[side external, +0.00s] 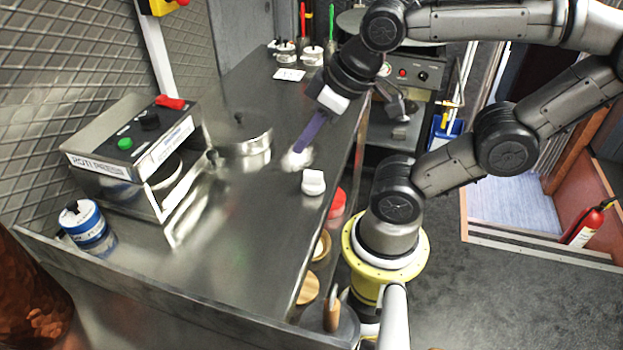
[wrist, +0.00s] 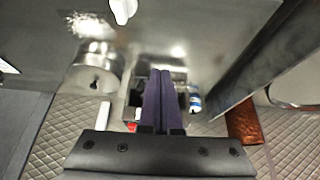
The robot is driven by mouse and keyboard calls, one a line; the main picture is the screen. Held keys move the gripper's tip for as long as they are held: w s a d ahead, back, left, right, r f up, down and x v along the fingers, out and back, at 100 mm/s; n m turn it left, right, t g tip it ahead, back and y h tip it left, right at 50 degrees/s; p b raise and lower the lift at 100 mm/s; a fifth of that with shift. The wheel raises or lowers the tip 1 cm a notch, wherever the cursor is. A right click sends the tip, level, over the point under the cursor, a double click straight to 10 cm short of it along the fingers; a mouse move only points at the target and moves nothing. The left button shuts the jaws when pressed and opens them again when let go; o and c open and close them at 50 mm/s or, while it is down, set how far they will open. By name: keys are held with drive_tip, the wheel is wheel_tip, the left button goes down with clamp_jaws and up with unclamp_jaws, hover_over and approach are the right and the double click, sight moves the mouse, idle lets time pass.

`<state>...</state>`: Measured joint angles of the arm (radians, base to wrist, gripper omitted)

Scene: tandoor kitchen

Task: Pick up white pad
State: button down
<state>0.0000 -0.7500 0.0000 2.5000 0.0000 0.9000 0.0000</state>
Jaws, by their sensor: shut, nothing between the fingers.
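The white pad (side external: 313,182) is a small white block with a raised top part. It stands on the steel counter (side external: 240,245) near its right edge in the side view. In the wrist view the pad (wrist: 123,10) is cut off by the top edge. My gripper (side external: 298,150) has purple fingers and points down over the counter, up and left of the pad in the side view. In the wrist view the fingertips (wrist: 165,72) are together with nothing between them, apart from the pad.
A round steel container (side external: 245,148) and the roti press (side external: 135,150) stand left of my gripper. A blue-and-white can (side external: 88,225) is at the front left. The counter's middle front is clear.

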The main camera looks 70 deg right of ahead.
drive_tip(key=c, duration=1.5)
unclamp_jaws()
drive_tip(key=shift+c, duration=0.2)
drive_tip(key=o, duration=1.4)
drive_tip(key=m+g, duration=0.6)
drive_tip(key=m, duration=1.1)
hover_over(313, 172)
drive_tip(key=f, duration=0.9)
drive_tip(key=shift+s+a+f, duration=0.15)
drive_tip(key=shift+a+f, duration=0.05)
drive_tip(key=shift+f, duration=0.15)
drive_tip(key=shift+d+f, duration=0.15)
drive_tip(key=shift+f, duration=2.35)
